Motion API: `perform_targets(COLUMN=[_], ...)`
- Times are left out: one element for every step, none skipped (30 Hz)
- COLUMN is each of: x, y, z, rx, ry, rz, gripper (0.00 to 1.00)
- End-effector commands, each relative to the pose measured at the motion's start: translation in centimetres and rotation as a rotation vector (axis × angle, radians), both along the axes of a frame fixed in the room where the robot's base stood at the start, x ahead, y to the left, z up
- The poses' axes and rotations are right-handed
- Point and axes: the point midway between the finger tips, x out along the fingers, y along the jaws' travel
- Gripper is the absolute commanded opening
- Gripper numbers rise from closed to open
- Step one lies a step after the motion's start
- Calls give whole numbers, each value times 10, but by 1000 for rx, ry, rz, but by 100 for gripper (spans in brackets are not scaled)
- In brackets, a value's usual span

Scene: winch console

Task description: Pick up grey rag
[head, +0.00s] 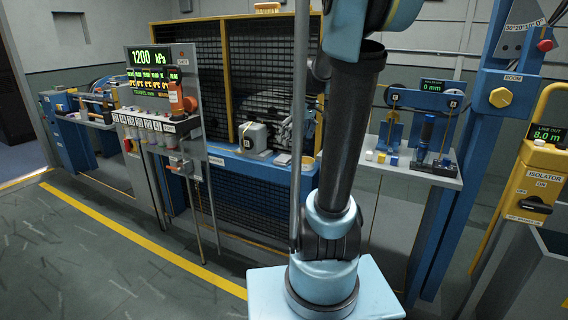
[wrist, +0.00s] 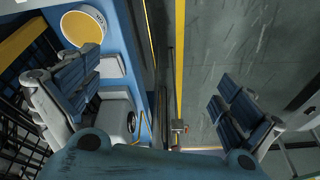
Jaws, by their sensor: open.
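I cannot make out a grey rag for certain in either view. My gripper (wrist: 158,95) shows in the wrist view with its two blue-padded fingers spread wide and nothing held between them. The left finger overlaps the blue ledge and the items on it; the right finger is over the grey floor.
The control panel (head: 158,90) is left; a yellow isolator box (head: 536,180) is right. Floor at left is clear.

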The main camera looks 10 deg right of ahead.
Motion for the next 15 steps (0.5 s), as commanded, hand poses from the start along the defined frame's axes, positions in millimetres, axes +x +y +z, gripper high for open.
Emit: perform_targets(x=[18, 28, 40, 50, 59, 71, 80, 88, 99, 106, 113, 121, 126, 131, 136], y=[-5, -7, -10, -13, -15, -19, -21, -24, -27, -29, -32, -35, -36, -38, -40], z=[3, 4, 5, 6, 6, 7, 7, 7, 7, 6, 6, 5, 4, 4, 3], rx=[4, 8, 11, 14, 16, 20, 23, 24, 28, 30, 32, 33, 34, 36, 37], ry=[-8, -15, -24, -29, -37, -46, -52, -58, -67, -74, -79, -86, -91, -95, -101], rz=[26, 46, 72, 91, 110, 135, 153, 171, 192, 208, 222, 240, 251, 261, 274], gripper=[100, 100, 100, 100, 100, 100, 100, 100, 100, 100, 100, 100, 100, 100, 100])
